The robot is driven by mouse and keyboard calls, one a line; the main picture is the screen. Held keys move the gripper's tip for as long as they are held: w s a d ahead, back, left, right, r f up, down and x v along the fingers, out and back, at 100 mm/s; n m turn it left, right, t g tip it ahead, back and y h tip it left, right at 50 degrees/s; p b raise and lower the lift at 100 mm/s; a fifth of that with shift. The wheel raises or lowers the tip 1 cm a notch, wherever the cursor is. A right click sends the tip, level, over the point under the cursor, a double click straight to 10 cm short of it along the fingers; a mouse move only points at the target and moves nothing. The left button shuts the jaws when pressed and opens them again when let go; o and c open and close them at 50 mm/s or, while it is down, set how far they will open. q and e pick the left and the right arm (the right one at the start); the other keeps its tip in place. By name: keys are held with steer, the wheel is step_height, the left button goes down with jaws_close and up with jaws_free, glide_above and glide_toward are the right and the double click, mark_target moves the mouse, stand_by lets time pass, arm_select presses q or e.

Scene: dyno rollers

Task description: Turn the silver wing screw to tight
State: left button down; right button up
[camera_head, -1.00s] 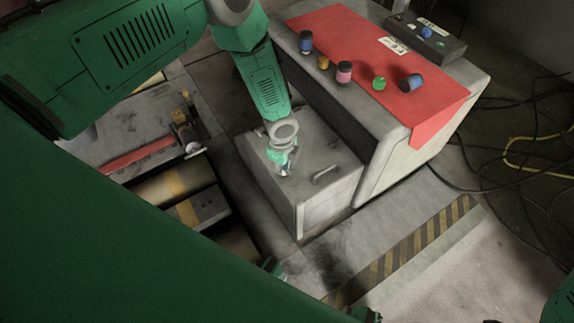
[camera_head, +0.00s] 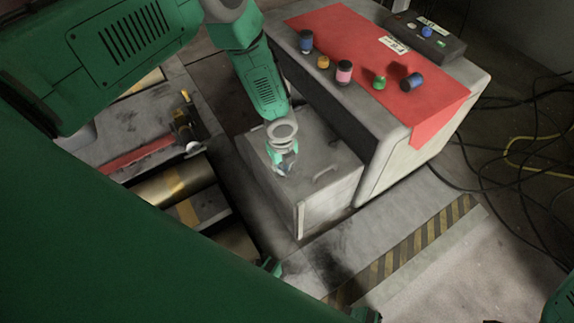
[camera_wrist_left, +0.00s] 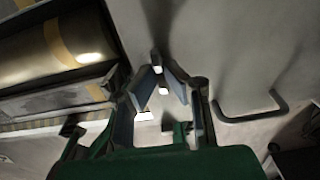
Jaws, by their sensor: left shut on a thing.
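My left gripper (camera_head: 284,168) reaches down from above onto the top of the grey box (camera_head: 330,215) beside the cabinet. In the left wrist view its two blue-grey fingers (camera_wrist_left: 161,78) come together near the box top. They are shut on the silver wing screw (camera_wrist_left: 163,90), of which only small bright bits show between the fingers. The fingers cover the screw in the head view, so how far it is turned cannot be told. My right gripper is not in view.
A U-shaped handle (camera_head: 325,173) stands on the box top, right of the gripper. The higher cabinet (camera_head: 415,162) with a red cover (camera_head: 440,100) and several small jars is close behind. Metal rollers (camera_head: 175,183) lie in an opening at left. Black cables (camera_head: 510,150) lie at right.

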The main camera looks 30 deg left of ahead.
mark_target(283, 169)
arm_select(q)
steer(key=c, duration=1.7)
jaws_free()
steer(key=shift+s, duration=0.1)
steer(key=shift+r, duration=0.5)
step_height(283, 169, up, 11)
steer(key=shift+r, duration=0.1)
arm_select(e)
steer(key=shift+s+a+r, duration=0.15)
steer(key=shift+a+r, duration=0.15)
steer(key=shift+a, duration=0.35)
